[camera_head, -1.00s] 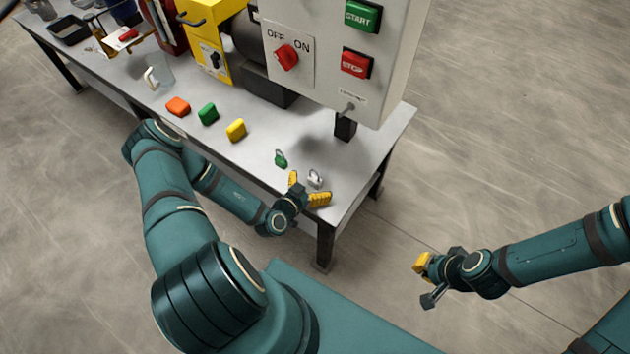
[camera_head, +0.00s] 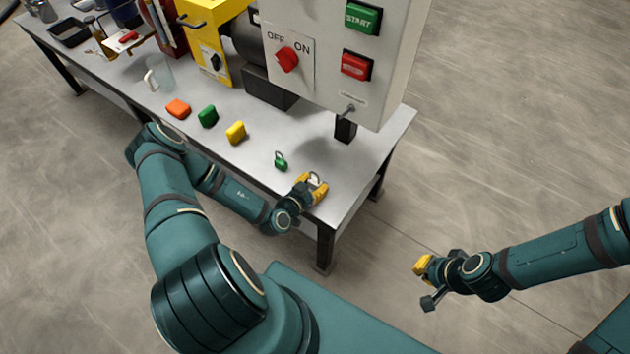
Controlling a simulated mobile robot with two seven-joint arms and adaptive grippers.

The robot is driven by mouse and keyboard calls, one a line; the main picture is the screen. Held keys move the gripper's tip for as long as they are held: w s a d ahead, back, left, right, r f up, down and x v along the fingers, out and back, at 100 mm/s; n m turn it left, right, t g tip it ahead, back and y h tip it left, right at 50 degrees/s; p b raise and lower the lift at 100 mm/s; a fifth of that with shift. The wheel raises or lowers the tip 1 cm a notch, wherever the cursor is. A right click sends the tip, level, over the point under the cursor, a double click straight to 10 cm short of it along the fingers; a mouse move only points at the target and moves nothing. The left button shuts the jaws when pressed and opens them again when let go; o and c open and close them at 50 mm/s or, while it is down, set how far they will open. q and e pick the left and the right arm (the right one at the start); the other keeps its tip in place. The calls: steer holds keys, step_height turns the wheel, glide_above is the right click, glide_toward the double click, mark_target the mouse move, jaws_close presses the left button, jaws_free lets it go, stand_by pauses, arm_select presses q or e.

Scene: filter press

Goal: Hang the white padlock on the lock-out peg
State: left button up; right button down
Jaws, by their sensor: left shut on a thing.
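The white padlock (camera_head: 315,181) is at the table's right front corner, mostly hidden between the yellow fingers of my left gripper (camera_head: 313,186). Its grey shackle shows above the fingers. My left gripper is shut on it at the tabletop; I cannot tell whether the padlock touches the table. The lock-out peg (camera_head: 349,110) is a short metal peg under a small label at the bottom of the grey control box, with nothing on it. My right gripper (camera_head: 426,284) is out over the floor, away from the table, its fingers apart and empty.
A green padlock (camera_head: 281,161) stands just left of my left gripper. The control box (camera_head: 395,60) overhangs the table on a dark post (camera_head: 345,128).

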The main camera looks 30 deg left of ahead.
arm_select(q)
steer(key=shift+s+r, duration=0.1)
steer(key=shift+s+a+r+p, duration=0.1)
steer(key=shift+s+r+p, duration=0.6)
steer(key=shift+s+p, duration=0.3)
steer(key=shift+s+a+r+p, duration=0.1)
steer(key=shift+s+r+p, duration=0.35)
steer(key=shift+s, duration=0.2)
steer(key=shift+s+d+r+p, duration=0.1)
steer(key=shift+s+r+p, duration=0.3)
steer(key=shift+s, duration=0.25)
steer(key=shift+s+a+r+p, duration=0.1)
steer(key=shift+s+r+p, duration=0.25)
steer(key=shift+s+p, duration=0.25)
